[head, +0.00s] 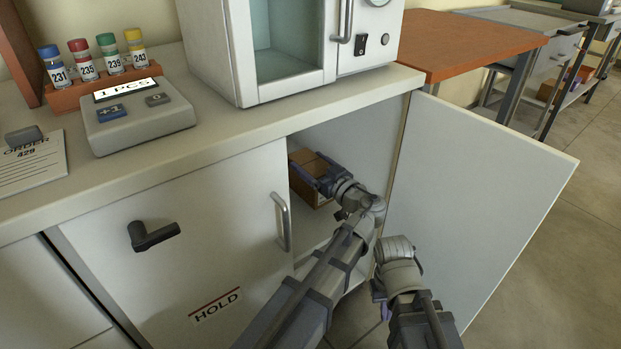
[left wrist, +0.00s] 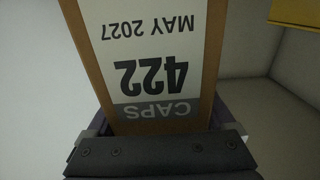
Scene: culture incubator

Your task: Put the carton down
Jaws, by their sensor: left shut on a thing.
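The carton (head: 301,192) is a brown box inside the open cabinet, partly hidden by my left gripper. In the left wrist view the carton (left wrist: 152,62) fills the middle; its label reads "CAPS 422 MAY 2027" upside down. My left gripper (head: 314,174) is shut on the carton, with a finger on each side of it. I cannot tell whether the carton touches the cabinet floor. My right gripper (head: 379,300) hangs outside the cabinet, low near the open door; its fingers are mostly hidden, so its opening is unclear.
The open cabinet door (head: 470,200) stands to the right of my arms. A closed door marked HOLD (head: 190,250) is on the left. The counter above bears an incubator (head: 235,60), a scale (head: 138,122) and capped vials. A yellow thing (left wrist: 296,13) shows in the left wrist view.

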